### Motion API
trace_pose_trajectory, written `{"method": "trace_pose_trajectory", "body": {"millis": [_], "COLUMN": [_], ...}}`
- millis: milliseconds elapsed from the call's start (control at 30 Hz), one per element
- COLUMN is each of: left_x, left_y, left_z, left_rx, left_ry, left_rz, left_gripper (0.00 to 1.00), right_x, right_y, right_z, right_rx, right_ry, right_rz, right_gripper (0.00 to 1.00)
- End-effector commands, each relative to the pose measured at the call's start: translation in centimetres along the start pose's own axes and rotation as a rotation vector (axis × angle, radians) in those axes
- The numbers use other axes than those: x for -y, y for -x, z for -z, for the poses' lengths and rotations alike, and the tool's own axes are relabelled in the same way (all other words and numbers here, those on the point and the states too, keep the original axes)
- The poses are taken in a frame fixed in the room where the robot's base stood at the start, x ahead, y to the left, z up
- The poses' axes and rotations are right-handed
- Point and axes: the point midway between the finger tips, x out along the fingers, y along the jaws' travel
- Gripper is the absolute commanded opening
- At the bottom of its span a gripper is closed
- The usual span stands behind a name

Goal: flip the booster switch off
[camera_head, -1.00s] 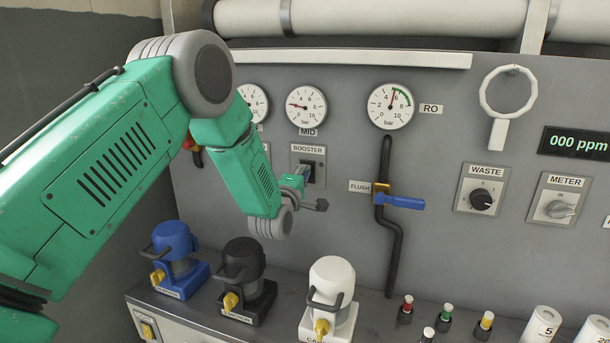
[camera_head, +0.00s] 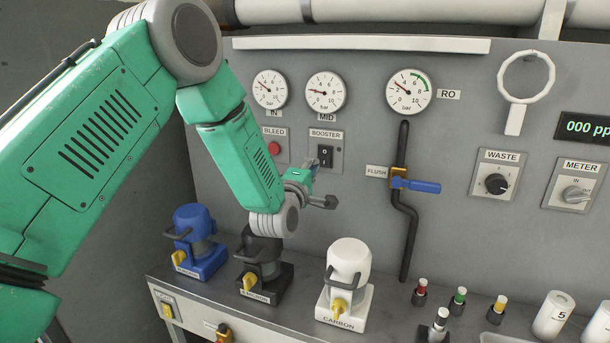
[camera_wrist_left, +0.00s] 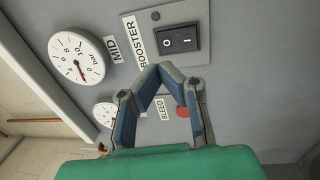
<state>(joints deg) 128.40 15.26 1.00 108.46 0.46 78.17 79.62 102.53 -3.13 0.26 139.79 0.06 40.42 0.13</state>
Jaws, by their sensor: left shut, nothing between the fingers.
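The booster switch (camera_head: 325,156) is a black rocker marked O and I on a grey plate under the BOOSTER label. I cannot tell which side of the rocker is pressed in. My right gripper is in neither view.
The red BLEED button (camera_head: 274,148) sits left of the switch. Gauges, including the RO gauge (camera_head: 409,92), are above. The blue FLUSH lever (camera_head: 416,186) is to the right. Blue, black and white filter housings (camera_head: 349,264) stand on the ledge below.

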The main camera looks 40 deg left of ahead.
Motion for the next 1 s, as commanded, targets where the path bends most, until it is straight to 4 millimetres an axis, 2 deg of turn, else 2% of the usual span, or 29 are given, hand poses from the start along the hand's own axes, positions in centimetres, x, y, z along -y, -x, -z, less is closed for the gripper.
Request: {"method": "trace_pose_trajectory", "body": {"millis": [100,300,1000], "left_x": [-0.6,-1.1,-1.0], "left_y": [2.2,4.4,5.0], "left_z": [0.1,0.0,-0.1], "left_rx": [-0.001,0.0,0.002], "left_ry": [0.003,0.001,-0.006], "left_rz": [-0.001,0.0,0.005], "left_gripper": [0.0,0.0,0.0], "right_x": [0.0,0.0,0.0], "right_y": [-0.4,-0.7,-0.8], "right_z": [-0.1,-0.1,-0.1], "right_rx": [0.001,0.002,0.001], "right_ry": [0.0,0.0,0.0], "right_rz": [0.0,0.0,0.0], "right_gripper": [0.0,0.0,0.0]}}
